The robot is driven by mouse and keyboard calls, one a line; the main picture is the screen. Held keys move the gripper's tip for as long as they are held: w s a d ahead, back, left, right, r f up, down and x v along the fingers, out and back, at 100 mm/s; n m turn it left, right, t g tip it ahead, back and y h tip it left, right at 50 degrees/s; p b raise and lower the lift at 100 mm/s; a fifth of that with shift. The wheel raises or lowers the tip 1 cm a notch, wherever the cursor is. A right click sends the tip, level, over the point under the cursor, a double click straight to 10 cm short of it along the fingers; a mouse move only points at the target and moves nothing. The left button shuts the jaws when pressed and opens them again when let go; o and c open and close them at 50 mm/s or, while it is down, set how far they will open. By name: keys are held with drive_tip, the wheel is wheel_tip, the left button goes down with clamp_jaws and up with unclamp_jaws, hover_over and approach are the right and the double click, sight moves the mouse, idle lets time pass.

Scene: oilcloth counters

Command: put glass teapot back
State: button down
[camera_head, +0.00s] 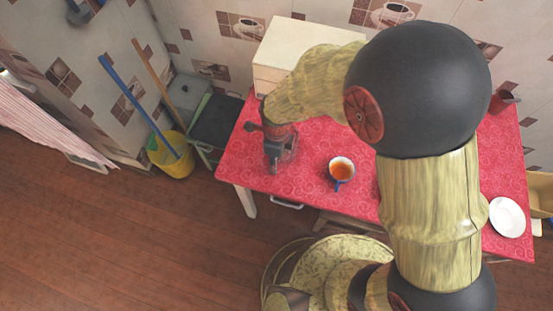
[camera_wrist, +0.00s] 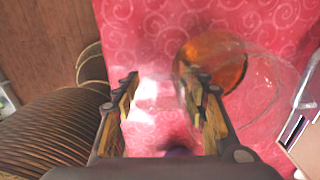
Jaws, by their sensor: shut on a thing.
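My gripper (camera_head: 276,152) is low over the left part of the red table in the head view. In the wrist view its two fingers (camera_wrist: 163,110) close on clear glass with a bright highlight between them. I take this for the glass teapot (camera_wrist: 262,88), whose faint clear outline spreads to the right. Amber liquid shows at the glass near the right finger. In the head view the teapot (camera_head: 290,150) is a faint clear shape beside the fingers, partly hidden by them. I cannot tell whether it touches the table.
A cup of tea with a blue handle (camera_head: 341,170) stands to the right of my gripper on the red table (camera_head: 310,190). A pale wooden box (camera_head: 280,48) stands behind. A white plate (camera_head: 507,216) lies at right. A yellow bucket (camera_head: 172,158) is on the floor at left.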

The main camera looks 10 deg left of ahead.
drive_tip(key=shift+f, duration=0.15)
drive_tip(key=c, duration=1.1)
unclamp_jaws()
drive_tip(key=shift+c, duration=0.2)
drive_tip(key=shift+o, duration=0.6)
wheel_tip(320, 180, up, 12)
drive_tip(key=p, duration=0.4)
drive_tip(key=shift+w, duration=0.15)
drive_tip(key=shift+r, duration=0.2)
drive_tip(key=w+d+r+n+t, duration=0.15)
drive_tip(key=d+r+n, duration=0.25)
drive_tip(key=d+r, duration=0.45)
drive_tip(key=s+d+r+n+t, duration=0.2)
drive_tip(key=s+d+r+n, duration=0.2)
drive_tip(key=d+r+n, duration=0.3)
drive_tip(key=s+d+r+n+t, duration=0.2)
drive_tip(key=s+d+r+n, duration=0.3)
drive_tip(key=d+r+n, duration=0.3)
drive_tip(key=d, duration=0.4)
